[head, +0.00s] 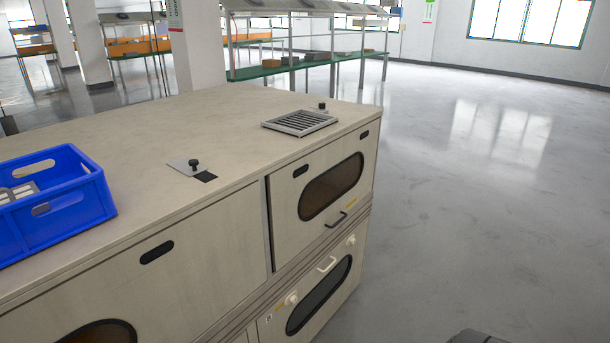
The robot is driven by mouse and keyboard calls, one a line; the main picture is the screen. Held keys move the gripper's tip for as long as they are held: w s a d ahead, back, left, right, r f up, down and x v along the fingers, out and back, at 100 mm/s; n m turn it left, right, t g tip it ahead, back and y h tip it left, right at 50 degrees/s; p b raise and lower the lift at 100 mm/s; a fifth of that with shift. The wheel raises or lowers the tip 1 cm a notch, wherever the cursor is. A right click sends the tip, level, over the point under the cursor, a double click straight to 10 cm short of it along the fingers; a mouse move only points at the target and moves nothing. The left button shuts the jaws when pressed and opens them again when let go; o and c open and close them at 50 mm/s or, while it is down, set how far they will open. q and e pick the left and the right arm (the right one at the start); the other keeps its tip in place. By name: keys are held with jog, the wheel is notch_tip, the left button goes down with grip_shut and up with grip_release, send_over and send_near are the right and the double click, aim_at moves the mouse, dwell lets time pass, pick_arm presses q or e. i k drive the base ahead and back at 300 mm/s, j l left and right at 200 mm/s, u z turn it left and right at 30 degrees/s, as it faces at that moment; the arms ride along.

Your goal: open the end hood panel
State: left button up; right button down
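The end hood panel (285,212) is the upper cream panel at the right end of the long cabinet. It has a dark rounded window (331,187), a dark bar handle (336,220) near its lower edge and a small yellow label. It sits flush in the cabinet front and looks shut. Neither gripper's fingers show. A small dark piece at the bottom edge, right of the middle, may be part of my own arm.
Below is a panel with a pale handle (326,264) and dark window (319,295). On the cabinet top are a blue crate (85,207), a metal grille (299,122) and black knobs. Clear floor (480,200) lies right of the cabinet; shelving (290,68) stands behind.

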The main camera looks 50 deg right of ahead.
aim_at(291, 233)
jog(key=z, duration=1.7)
jog(key=i+l, duration=0.4)
jog(key=i+l+u, duration=0.1)
jog(key=i+l, duration=0.25)
jog(key=l, duration=0.2)
jog(key=i+l, duration=0.35)
jog(key=l, duration=0.15)
